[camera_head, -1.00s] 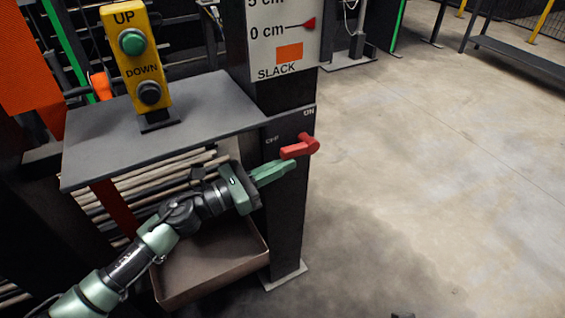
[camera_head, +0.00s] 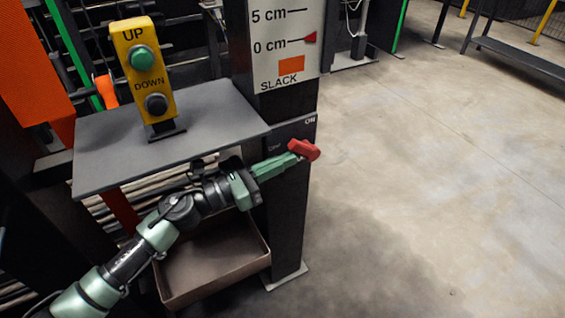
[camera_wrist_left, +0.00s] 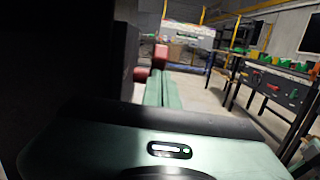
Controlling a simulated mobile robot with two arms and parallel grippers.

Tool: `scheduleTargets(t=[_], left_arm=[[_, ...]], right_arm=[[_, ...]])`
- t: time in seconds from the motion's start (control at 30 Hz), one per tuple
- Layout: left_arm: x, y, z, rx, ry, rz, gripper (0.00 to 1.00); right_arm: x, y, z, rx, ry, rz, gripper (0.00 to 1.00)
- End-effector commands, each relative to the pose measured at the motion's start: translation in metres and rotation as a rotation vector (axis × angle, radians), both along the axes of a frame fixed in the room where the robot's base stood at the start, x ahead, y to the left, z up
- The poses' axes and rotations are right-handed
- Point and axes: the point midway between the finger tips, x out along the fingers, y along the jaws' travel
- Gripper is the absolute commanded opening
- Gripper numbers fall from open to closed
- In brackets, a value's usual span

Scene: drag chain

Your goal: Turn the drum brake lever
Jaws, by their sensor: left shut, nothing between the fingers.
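The red drum brake lever (camera_head: 304,149) sits on the side of the dark post, below the OFF and ON marks. My left gripper (camera_head: 293,160) is shut and empty, its green fingers reaching to the lever and overlapping it in the head view. I cannot tell for sure whether they touch. In the left wrist view the shut fingers (camera_wrist_left: 162,88) point ahead, with the red lever (camera_wrist_left: 160,57) just beyond and left of their tips. Part of the lever is hidden behind the fingers. My right gripper is not in view.
A grey shelf (camera_head: 105,160) above my left arm carries a yellow UP/DOWN button box (camera_head: 143,65). The post (camera_head: 290,215) bears a SLACK gauge (camera_head: 290,45). A brown tray (camera_head: 215,275) lies below my arm. The floor right of the post is clear.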

Motion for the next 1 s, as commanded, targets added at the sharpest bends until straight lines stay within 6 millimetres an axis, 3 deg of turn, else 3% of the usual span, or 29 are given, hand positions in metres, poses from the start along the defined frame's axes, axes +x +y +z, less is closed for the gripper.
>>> scheduleTargets(t=[0.23,0.77,0.93,1.0], left_arm=[[0.001,-0.001,0.005,-0.001,-0.001,0.0,0.0],[0.001,-0.001,0.005,0.0,0.0,0.0,0.0],[-0.006,0.011,0.002,0.002,0.001,0.002,0.0],[-0.013,0.02,0.0,0.002,0.003,0.003,0.0]], right_arm=[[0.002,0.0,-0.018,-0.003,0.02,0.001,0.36],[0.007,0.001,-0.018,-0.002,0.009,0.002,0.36],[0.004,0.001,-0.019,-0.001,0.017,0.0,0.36],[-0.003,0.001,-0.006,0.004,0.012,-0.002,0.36]])
